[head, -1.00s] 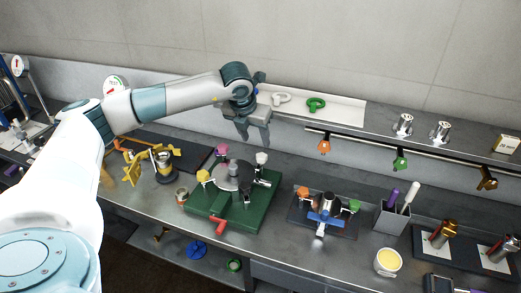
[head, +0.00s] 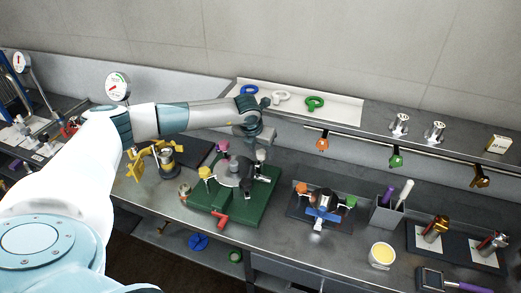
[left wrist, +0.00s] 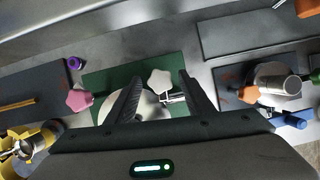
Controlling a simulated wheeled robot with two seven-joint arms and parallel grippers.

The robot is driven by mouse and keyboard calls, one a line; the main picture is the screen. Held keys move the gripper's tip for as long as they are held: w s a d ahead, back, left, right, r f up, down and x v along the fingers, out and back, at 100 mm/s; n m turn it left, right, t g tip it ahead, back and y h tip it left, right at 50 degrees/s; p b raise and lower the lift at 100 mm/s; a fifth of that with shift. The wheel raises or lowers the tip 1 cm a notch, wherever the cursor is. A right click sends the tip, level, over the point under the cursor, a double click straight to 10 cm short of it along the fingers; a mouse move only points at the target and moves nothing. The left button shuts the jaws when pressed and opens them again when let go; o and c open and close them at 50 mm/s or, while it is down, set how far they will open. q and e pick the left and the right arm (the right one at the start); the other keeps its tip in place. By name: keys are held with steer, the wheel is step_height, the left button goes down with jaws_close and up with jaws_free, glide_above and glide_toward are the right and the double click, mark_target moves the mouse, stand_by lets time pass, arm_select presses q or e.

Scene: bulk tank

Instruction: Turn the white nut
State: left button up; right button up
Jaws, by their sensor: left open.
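The white nut (head: 261,155) is a small lobed knob at the back right of a round grey cover on the green base (head: 236,216). In the left wrist view the white nut (left wrist: 159,78) shows between the open fingers, beyond their tips. My left gripper (head: 251,146) is open and empty, above and slightly behind the nut; I see no contact. A pink nut (head: 222,146) and a yellow nut (head: 205,173) sit around the same cover. A red handle (head: 221,220) sticks out at the front. My right gripper is not in view.
A shelf (head: 350,118) with coloured ring-shaped pieces runs behind, above the bench. A blue fixture with orange and green knobs (head: 323,210) stands to the right. Yellow parts (head: 150,160) stand to the left. The bench is bare between the green base and blue fixture.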

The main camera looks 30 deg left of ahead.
arm_select(q)
steer(key=c, duration=1.1)
steer(key=shift+o, duration=0.2)
steer(key=shift+f+m+b, duration=0.15)
steer(key=shift+m+b, duration=0.15)
steer(key=shift+b, duration=0.4)
steer(key=m+h+b, duration=0.1)
steer(key=m+b, duration=0.1)
steer(key=b, duration=0.1)
steer(key=m+h+b, duration=0.1)
steer(key=m+b, duration=0.1)
steer(key=b, duration=0.2)
steer(key=shift+a+m, duration=0.2)
steer(key=shift+m, duration=0.1)
steer(key=shift+m+h+b, duration=0.4)
steer(key=shift+m+b, duration=0.5)
steer(key=shift+m, duration=0.2)
steer(key=shift+r, duration=0.2)
steer(key=o, duration=1.1)
steer(key=shift+c, duration=0.2)
steer(key=shift+r, duration=0.1)
